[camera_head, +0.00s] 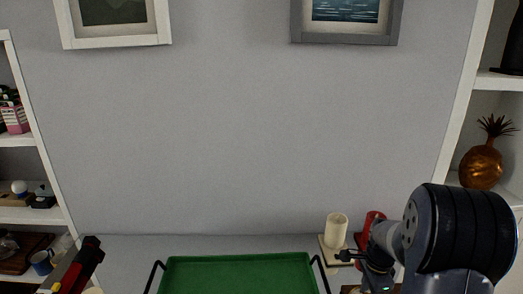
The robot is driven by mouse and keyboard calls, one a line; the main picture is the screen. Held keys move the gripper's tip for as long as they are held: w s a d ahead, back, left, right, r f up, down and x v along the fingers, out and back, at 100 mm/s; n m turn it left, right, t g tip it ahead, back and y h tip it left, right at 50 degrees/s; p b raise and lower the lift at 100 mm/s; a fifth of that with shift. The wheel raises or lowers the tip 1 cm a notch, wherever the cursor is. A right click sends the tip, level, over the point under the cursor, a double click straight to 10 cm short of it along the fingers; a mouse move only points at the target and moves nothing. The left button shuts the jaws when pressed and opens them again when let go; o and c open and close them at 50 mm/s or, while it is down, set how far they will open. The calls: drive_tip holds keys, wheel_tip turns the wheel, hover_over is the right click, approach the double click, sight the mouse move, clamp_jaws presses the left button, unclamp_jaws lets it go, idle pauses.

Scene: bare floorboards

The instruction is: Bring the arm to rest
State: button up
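My arm comes in at the lower right of the head view, with a large dark joint nearest the camera. My gripper (350,256) shows beyond that joint, small and dark, pointing left. It is in front of a cream candle (336,231) on a small pale base. I cannot tell whether its fingers are open or shut, or whether they touch anything. The arm's lower links are cut off by the bottom edge.
A green tray (240,274) with black handles lies at bottom centre. A red object (371,224) stands beside the candle, partly hidden by my arm. A black, red and yellow tool (75,268) is at lower left. Shelves (30,214) flank the grey wall (240,140).

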drive_tip(key=n, duration=1)
drive_tip(key=shift+w+n+p, duration=0.1)
drive_tip(key=shift+n+p, duration=0.3)
drive_tip(key=n, duration=0.3)
drive_tip(key=shift+a+n, duration=0.1)
drive_tip(key=shift+n, duration=0.2)
drive_tip(key=shift+r, duration=1.25)
